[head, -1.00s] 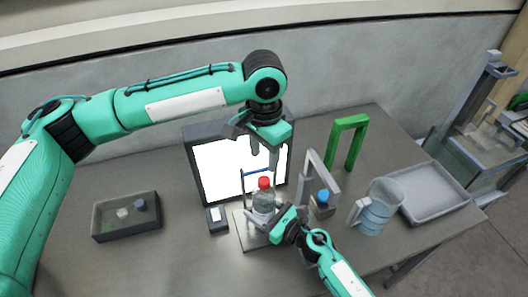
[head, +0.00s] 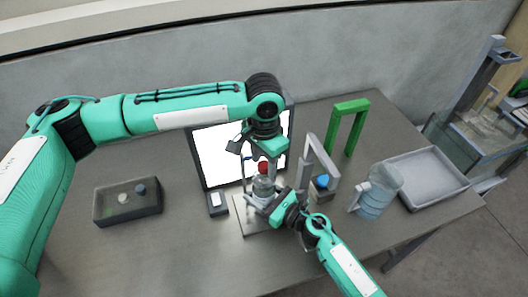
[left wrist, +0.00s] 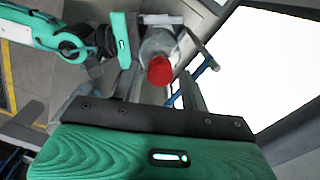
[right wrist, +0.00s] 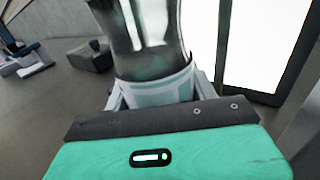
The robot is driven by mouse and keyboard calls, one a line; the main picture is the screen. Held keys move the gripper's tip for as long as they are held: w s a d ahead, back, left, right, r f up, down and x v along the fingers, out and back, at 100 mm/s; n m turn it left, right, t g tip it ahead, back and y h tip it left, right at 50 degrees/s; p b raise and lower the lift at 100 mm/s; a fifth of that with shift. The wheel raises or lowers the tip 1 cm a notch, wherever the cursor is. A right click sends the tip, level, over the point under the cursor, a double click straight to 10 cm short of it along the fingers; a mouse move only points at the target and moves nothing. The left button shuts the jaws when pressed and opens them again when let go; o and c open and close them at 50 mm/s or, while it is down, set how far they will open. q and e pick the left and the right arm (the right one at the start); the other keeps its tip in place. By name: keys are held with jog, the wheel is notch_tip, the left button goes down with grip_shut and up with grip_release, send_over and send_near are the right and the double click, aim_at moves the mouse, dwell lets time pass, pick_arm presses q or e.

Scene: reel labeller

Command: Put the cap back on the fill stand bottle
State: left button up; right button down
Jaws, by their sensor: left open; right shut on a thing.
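The clear bottle (head: 262,185) stands upright on the fill stand's plate (head: 248,222). A red cap (head: 263,168) sits at its top; it also shows in the left wrist view (left wrist: 160,70). I cannot tell how tightly it is seated. My left gripper (head: 260,163) is open above the bottle, its fingers to either side of the cap and apart from it. My right gripper (head: 270,203) is shut on the bottle's lower body, which fills the right wrist view (right wrist: 155,85). The right fingertips are partly hidden by the bottle.
A bright white panel (head: 215,155) stands behind the bottle. A grey arch (head: 318,150) with a blue-topped item (head: 322,182), a green arch (head: 346,125), a clear jug (head: 378,190) and a grey tray (head: 440,202) are at right. A dark bin (head: 128,212) is at left.

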pick_arm(q)
grip_shut()
dwell(0.3)
jog(key=shift+o, duration=0.7)
grip_release()
notch_tip(320, 180, up, 12)
